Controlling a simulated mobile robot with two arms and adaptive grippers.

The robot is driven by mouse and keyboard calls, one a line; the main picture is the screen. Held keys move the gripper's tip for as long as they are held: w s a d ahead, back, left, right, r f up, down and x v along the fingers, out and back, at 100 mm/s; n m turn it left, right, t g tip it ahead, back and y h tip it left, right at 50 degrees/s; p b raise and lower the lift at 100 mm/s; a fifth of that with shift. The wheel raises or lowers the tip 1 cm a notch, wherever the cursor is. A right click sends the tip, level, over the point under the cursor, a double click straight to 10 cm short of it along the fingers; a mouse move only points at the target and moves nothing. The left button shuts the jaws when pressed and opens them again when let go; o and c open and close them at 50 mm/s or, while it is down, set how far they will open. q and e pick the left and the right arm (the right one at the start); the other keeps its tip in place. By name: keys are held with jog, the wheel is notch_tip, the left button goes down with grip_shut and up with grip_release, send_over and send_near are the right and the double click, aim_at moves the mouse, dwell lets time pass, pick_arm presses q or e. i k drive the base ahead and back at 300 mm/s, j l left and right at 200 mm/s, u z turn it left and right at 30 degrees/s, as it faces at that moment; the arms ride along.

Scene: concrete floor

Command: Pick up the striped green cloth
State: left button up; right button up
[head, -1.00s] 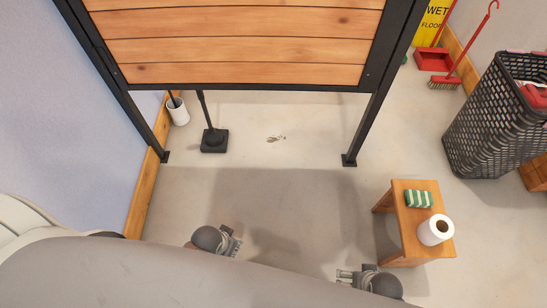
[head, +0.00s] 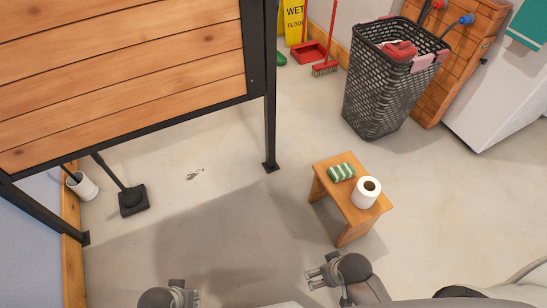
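The striped green cloth (head: 341,172) is a small folded bundle with green and white stripes. It lies on a small wooden stool (head: 357,216), beside a white paper roll (head: 366,192). My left gripper (head: 188,293) is at the bottom edge, left of the stool and well apart from the cloth. My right gripper (head: 314,272) is low in the picture, in front of the stool and apart from the cloth. Both grippers appear empty, but their fingers are too small to tell open from shut.
A black laundry basket (head: 375,92) stands behind the stool. A wooden cabinet (head: 435,95) and a white appliance (head: 500,95) are behind it. A plank panel on black legs (head: 270,130) fills the upper left. The floor (head: 210,230) between the panel and my grippers is clear.

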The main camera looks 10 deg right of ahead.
aim_at(340, 172)
jog(key=k+j+z, duration=0.1)
jog(key=z, duration=0.9)
